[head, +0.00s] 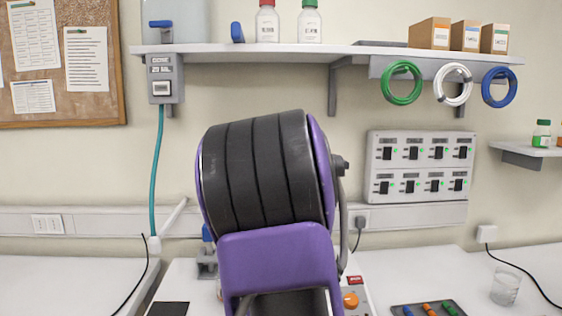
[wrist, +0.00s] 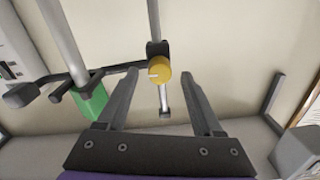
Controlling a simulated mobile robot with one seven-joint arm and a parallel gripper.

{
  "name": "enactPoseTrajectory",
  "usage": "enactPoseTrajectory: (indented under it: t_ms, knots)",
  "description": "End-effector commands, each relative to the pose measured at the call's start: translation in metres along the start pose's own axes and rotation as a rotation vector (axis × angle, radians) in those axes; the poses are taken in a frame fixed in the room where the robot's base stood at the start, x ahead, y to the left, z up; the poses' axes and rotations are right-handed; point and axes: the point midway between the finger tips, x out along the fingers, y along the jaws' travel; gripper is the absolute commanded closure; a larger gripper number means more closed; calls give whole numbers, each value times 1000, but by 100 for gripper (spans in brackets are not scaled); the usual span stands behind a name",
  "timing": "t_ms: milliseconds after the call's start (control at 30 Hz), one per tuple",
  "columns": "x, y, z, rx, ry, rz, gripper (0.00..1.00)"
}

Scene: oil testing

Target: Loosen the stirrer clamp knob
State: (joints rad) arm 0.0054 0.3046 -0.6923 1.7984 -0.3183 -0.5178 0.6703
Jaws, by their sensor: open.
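The clamp knob (wrist: 159,70) is yellow with a pale line on its face, in the upper middle of the wrist view. It sits on a dark clamp (wrist: 156,47) around a thin metal rod (wrist: 154,18). My gripper (wrist: 160,74) is open, its two dark fingers on either side of the knob in the picture, with gaps on both sides. No contact shows, and I cannot tell how far the knob lies beyond the tips. In the head view my purple and black arm fills the middle and hides the clamp and the gripper.
A thicker upright post (wrist: 63,40) with dark clamp arms and a green part (wrist: 92,103) stand left of my fingers. In the head view, a tray (head: 397,311) of coloured pieces and a glass beaker (head: 506,287) stand right. The left bench (head: 65,285) is mostly clear.

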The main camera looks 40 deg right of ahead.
Motion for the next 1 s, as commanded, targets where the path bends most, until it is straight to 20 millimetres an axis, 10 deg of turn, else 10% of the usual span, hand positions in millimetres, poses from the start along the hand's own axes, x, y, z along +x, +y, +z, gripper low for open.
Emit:
enactPoseTrajectory:
  t_ms: [433, 800, 1000]
  knots:
    - [0, 1, 0, 0, 0, 0, 34]
    - [0, 1, 0, 0, 0, 0, 100]
    - [0, 1, 0, -2, 1, 0, 100]
